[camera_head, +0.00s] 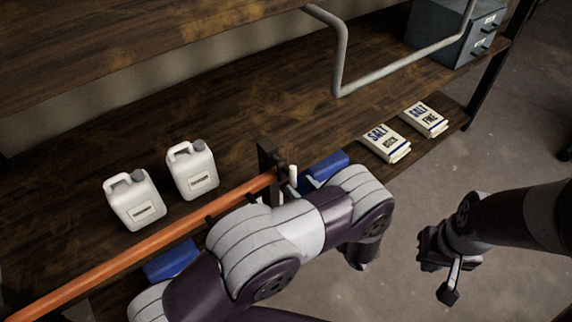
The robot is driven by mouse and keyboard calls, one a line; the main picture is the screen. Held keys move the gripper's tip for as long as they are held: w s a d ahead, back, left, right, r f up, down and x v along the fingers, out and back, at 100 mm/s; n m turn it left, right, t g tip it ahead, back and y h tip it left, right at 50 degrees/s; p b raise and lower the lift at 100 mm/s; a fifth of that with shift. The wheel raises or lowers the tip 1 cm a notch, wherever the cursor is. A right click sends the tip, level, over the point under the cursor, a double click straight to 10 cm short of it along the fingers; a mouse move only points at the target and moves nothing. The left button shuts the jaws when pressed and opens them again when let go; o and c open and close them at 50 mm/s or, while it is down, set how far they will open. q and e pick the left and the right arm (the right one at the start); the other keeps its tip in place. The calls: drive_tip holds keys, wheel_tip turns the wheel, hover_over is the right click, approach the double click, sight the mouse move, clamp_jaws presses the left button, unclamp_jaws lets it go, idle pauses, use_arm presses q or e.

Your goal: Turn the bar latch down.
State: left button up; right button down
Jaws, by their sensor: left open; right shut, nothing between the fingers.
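An orange bar (140,248) runs from the lower left up to a dark upright post (266,160). A small pale upright piece (293,174) stands just right of the post. It may be the latch's handle, but it is too small to be sure, and my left arm covers the area below it. My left arm crosses in front of the bar's right end. Its wrist bends down at the picture's middle, and I cannot make out its gripper's fingers. My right gripper (449,286) is shut and empty over the floor, well right of the bar and apart from it.
Two white jugs (134,204) (194,175) stand on the wooden shelf behind the bar. Blue objects (326,166) (171,260) lie near it. Two salt packs (386,143) (424,119), a grey drawer box (446,32) and a bent grey rail (400,66) are beyond. Floor at right is free.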

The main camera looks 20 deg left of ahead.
sight(286, 171)
use_arm(q)
drive_tip(key=p+x, duration=0.1)
drive_tip(key=x, duration=0.5)
drive_tip(key=shift+w+d+p, duration=0.15)
drive_tip(key=shift+w+p, duration=0.05)
drive_tip(key=shift+p, duration=0.1)
drive_tip(key=shift+w+a, duration=0.25)
drive_tip(key=shift+a, duration=0.05)
drive_tip(key=shift+a+f, duration=0.1)
drive_tip(key=shift+a, duration=0.2)
